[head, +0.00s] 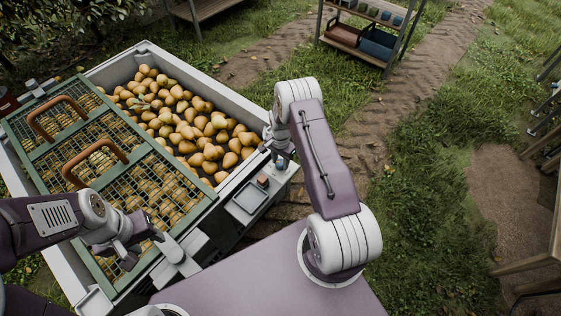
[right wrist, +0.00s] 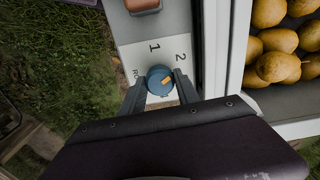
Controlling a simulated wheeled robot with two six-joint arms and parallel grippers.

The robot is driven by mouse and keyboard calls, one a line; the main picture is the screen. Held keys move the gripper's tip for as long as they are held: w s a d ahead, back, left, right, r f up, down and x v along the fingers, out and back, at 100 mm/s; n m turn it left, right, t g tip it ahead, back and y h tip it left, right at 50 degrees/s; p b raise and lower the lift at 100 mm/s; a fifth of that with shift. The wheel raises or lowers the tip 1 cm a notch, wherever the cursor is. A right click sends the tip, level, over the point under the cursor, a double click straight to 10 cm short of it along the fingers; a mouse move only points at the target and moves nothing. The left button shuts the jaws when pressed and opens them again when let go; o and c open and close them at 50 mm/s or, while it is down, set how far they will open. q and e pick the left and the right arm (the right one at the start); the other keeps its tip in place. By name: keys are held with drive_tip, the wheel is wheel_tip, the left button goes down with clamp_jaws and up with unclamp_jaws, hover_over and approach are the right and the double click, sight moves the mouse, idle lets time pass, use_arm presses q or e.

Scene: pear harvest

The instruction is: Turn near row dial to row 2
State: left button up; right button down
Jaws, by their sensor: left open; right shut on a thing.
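The blue round dial (right wrist: 159,82) sits on a pale plate (right wrist: 128,42) marked 1, 2 and a partly hidden ROW in the right wrist view. Its orange pointer mark points right and slightly up, on the side of the 2. My right gripper (right wrist: 160,84) is shut on the dial, one finger on each side. In the head view my right gripper (head: 282,157) is at the bin's right corner, where the dial is mostly hidden. My left gripper (head: 142,245) is open over the front edge of the green mesh lid.
The grey bin (head: 150,54) holds many pears (head: 190,125). A green mesh lid (head: 150,155) with two brown handles covers its left part. A shelf (head: 352,46) stands behind on grass.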

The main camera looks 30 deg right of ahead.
sight(280, 162)
drive_tip(key=c, duration=0.9)
unclamp_jaws()
wheel_tip(280, 162, up, 9)
drive_tip(key=shift+r+p, duration=0.1)
drive_tip(key=shift+p, duration=0.5)
